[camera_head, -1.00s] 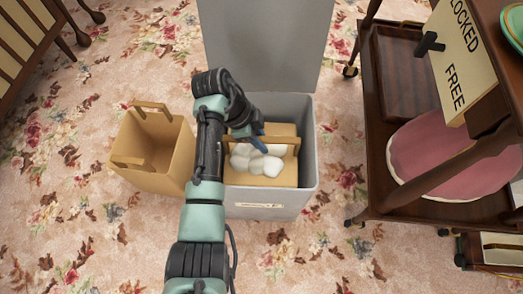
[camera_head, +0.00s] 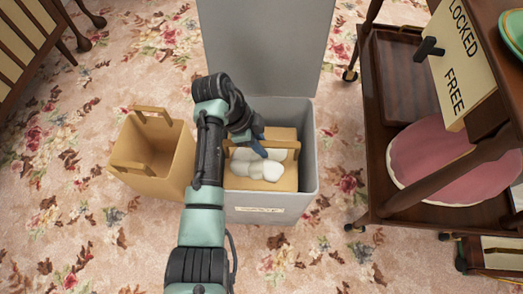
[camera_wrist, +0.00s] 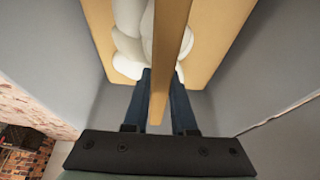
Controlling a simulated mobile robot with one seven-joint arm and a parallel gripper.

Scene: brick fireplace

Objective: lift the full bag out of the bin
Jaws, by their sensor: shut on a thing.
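The full bag (camera_head: 238,182) is tan, with white rounded contents (camera_head: 262,163) showing at its open top. It stands inside the grey bin (camera_head: 308,150), whose lid (camera_head: 265,40) is up at the back. My gripper (camera_head: 259,148) reaches into the bin from the left. In the wrist view, its dark blue fingers (camera_wrist: 160,100) are on either side of the bag's flat tan handle (camera_wrist: 168,60), shut on it. The bag also shows in the wrist view (camera_wrist: 215,35), between the grey bin walls. The bag's base and left part are hidden.
An empty tan bag (camera_head: 150,155) with handles stands on the floral carpet just left of the bin. A dark wooden cart (camera_head: 375,150) with a pink cushion and a LOCKED/FREE sign (camera_head: 470,60) stands at the right. Carpet shows between bin and cart.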

